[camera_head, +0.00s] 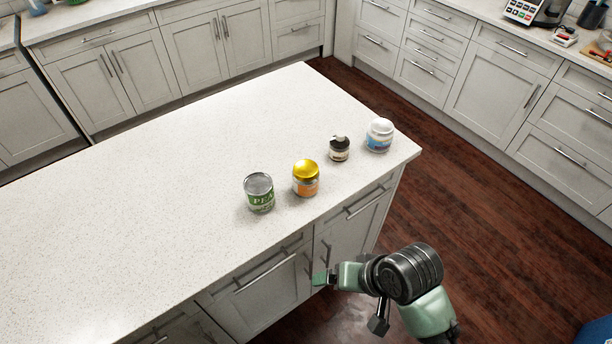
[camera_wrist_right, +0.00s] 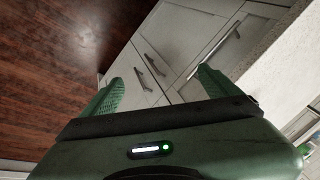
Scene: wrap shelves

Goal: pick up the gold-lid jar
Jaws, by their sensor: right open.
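The gold-lid jar (camera_head: 306,179) stands upright on the white island counter, with a shiny gold lid and an orange label. My right gripper (camera_head: 322,279) is below and in front of the counter edge in the head view, apart from the jar. In the right wrist view the two green fingers of my right gripper (camera_wrist_right: 160,92) are spread with nothing between them, facing the island's cabinet fronts. The jar cannot be made out in the wrist view. My left gripper is not in view.
On the island counter (camera_head: 150,200), a green pea can (camera_head: 259,193) stands just left of the jar. A small dark jar (camera_head: 339,149) and a white-lidded blue jar (camera_head: 379,135) stand to its right. The counter's left part is clear. Cabinet handles (camera_head: 266,273) stick out below the edge.

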